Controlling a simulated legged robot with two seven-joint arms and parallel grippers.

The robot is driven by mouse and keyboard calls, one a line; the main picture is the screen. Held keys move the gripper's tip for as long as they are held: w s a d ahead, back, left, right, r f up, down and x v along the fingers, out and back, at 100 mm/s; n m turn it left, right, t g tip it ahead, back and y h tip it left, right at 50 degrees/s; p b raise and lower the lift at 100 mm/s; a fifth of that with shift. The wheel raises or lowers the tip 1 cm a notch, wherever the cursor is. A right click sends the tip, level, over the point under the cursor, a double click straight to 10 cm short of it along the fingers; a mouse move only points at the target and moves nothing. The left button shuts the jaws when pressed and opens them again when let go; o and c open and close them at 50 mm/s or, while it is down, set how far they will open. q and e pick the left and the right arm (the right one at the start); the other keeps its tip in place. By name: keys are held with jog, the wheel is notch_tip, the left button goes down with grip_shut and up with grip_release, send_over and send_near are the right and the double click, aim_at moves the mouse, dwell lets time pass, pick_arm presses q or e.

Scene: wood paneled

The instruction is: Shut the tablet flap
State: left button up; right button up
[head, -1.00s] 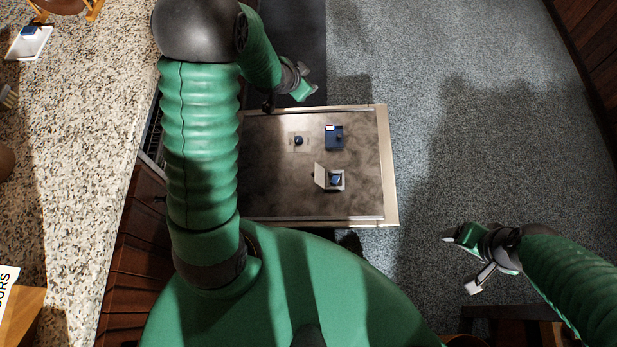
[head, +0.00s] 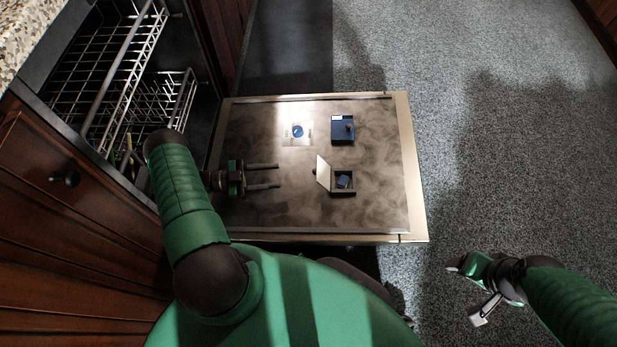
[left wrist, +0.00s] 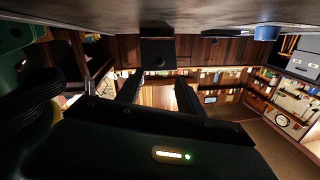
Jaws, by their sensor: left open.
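The tablet flap (head: 323,173) is a pale plate on the dishwasher door. It stands tilted open at the left side of a small square tablet compartment (head: 343,190). A blue piece (head: 343,181) sits in the compartment. My left gripper (head: 278,176) is open and empty, low over the door, with its two fingers pointing right at the flap. A gap shows between fingertips and flap. In the left wrist view, a dark upright plate, likely the flap (left wrist: 157,50), shows beyond the spread fingers (left wrist: 158,85). My right gripper (head: 465,293) is open and empty at the lower right.
The dishwasher door (head: 385,160) lies folded down flat. A round blue cap (head: 298,131) and a dark blue box (head: 343,129) are behind the flap. Wire racks (head: 110,80) are at the upper left. Carpet (head: 490,150) on the right is clear.

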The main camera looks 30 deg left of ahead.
pick_arm(q)
jog(key=b+x, duration=0.3)
jog(key=x, duration=0.7)
jog(key=shift+w+d+b, duration=0.15)
jog(key=shift+w+b, duration=0.05)
jog(key=shift+b, duration=0.2)
jog(key=shift+w+d+r, duration=0.15)
jog(key=shift+w+d, duration=0.2)
jog(key=shift+d, duration=0.1)
grip_shut()
